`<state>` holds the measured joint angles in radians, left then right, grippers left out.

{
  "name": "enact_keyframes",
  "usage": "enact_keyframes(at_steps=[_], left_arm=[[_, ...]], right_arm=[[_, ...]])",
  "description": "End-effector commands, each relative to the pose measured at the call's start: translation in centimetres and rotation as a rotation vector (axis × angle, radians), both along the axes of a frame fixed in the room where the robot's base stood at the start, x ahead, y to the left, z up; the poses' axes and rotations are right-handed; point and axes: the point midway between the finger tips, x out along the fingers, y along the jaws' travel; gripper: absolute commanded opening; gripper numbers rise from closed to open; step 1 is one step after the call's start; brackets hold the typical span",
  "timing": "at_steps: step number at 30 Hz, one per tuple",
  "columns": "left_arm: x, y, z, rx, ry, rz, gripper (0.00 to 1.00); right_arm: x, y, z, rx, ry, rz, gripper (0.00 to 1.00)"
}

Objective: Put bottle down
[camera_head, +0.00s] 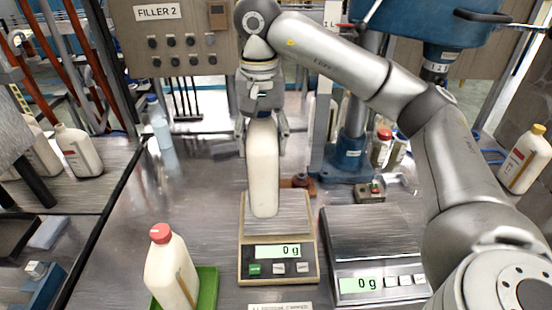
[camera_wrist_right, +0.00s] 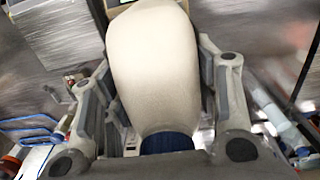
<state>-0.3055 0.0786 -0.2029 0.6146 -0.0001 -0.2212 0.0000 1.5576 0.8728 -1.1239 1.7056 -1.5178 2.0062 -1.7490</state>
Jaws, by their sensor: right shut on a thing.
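My right gripper (camera_head: 262,130) comes down from above and is shut on a cream bottle (camera_head: 263,175). The bottle is upright, with its base over the plate of the middle scale (camera_head: 248,222). I cannot tell if the base touches the plate; the display reads 0 g. In the right wrist view the bottle (camera_wrist_right: 155,65) fills the space between the two fingers (camera_wrist_right: 165,90), with a dark blue band (camera_wrist_right: 167,142) at its neck end. My left gripper is not in view.
A red-capped bottle (camera_head: 170,270) stands on a green tray (camera_head: 208,285) at front left. A second scale (camera_head: 375,240), also at 0 g, stands empty to the right. A blue stand (camera_head: 348,155) is behind. Bare metal table (camera_head: 120,215) lies left.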

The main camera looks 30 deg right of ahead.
Motion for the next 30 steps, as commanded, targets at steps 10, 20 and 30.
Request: enact_keyframes(at_steps=[10, 20, 30], left_arm=[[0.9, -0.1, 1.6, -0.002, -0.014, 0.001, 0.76], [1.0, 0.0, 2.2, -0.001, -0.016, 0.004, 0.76], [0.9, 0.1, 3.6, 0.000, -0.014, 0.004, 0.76]], right_arm=[[2.3, -4.1, -4.3, 0.001, -0.002, -0.002, 0.00], [3.1, -5.4, -6.3, 0.001, -0.002, -0.001, 0.00], [3.1, -5.4, -9.3, 0.002, -0.005, 0.000, 0.00]])
